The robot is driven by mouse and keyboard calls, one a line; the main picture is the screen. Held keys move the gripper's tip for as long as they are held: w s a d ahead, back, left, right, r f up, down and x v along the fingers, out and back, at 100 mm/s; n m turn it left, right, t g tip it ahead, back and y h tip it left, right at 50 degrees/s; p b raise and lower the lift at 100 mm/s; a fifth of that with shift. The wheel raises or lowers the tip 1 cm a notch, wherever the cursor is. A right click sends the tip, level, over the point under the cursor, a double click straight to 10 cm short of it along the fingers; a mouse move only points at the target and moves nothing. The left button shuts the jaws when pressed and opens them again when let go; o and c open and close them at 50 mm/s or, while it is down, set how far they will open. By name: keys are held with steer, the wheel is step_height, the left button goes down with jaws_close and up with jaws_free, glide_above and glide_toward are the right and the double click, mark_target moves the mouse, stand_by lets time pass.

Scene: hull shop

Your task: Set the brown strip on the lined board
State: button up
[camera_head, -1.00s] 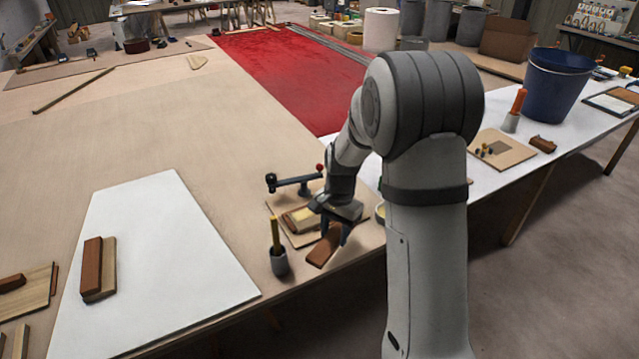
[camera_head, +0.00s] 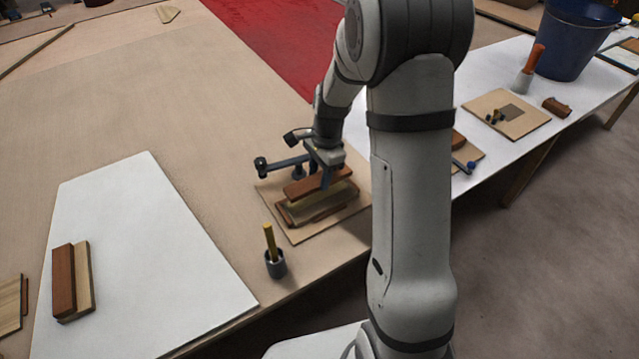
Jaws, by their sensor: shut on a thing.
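My gripper (camera_head: 326,179) is shut on a brown strip (camera_head: 303,187). The strip lies nearly level, directly above or on a low wooden piece (camera_head: 322,206) with a brown edge and paler top. I cannot tell whether the two touch. This piece rests on a thin tan board (camera_head: 296,236) near the table's front edge. No lines can be made out on that board at this size. My arm hides part of the board's right side.
A white sheet (camera_head: 140,230) with a brown-and-tan block (camera_head: 72,282) lies left. Bare table separates sheet and board.

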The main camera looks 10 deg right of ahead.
mark_target(320, 178)
steer(key=shift+a+f, duration=0.1)
steer(key=shift+f, duration=1.75)
steer(key=shift+f, duration=0.25)
steer(key=o, duration=1)
steer(key=shift+r, duration=0.1)
